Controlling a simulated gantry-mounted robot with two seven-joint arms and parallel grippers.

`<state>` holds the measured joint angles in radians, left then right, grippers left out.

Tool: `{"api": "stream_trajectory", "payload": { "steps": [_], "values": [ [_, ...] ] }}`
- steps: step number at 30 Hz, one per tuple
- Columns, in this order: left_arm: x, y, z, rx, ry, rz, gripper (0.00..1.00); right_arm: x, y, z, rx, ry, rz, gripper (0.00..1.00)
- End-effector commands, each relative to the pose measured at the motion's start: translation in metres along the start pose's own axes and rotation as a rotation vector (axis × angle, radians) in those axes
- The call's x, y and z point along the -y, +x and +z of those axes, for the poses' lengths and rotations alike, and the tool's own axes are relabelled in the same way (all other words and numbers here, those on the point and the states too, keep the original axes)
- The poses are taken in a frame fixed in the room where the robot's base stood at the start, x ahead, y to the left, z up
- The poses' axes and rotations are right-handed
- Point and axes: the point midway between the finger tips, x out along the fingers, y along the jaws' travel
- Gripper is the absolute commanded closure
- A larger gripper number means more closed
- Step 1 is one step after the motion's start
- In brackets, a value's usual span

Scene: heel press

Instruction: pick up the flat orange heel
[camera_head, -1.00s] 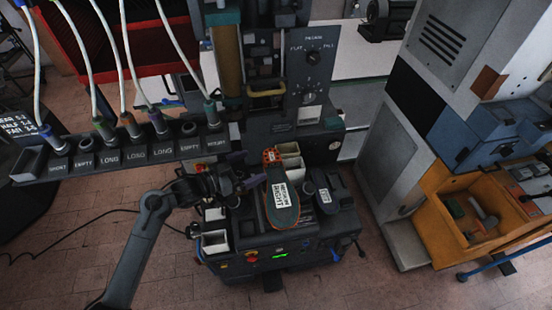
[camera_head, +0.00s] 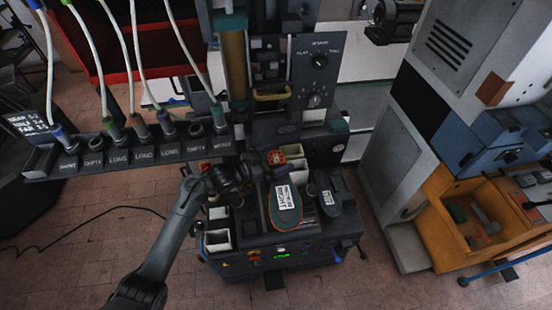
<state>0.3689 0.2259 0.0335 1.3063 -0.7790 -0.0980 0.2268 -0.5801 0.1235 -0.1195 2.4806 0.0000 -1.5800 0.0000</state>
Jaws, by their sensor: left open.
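The orange heel (camera_head: 276,157) is a small orange piece at the back of the press's worktop, beside the pale bins. Part of it is hidden by my left gripper (camera_head: 262,163), whose jaws are open at its left side. I cannot tell whether the fingers touch it or reach around it. My left arm comes in from the lower left. My right gripper is not in view.
A labelled rack (camera_head: 130,155) with hoses stands at left. An orange crate (camera_head: 437,227) is at right.

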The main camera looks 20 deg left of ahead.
Motion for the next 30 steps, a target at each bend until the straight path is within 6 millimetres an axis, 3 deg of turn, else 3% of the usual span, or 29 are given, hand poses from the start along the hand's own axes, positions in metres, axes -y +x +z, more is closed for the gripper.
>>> {"api": "stream_trajectory", "payload": {
  "steps": [5,15,30],
  "values": [
    [-0.0001,0.0,0.0001,0.0,0.0,0.0,0.02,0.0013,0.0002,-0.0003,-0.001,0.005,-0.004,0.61],
    [-0.0001,-0.0002,0.0,0.0,0.0,0.0,0.54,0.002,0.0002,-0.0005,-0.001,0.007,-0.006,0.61],
    [0.0002,-0.0015,-0.0096,-0.003,0.003,0.0,0.54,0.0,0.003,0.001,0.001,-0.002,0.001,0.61]
  ]
}}
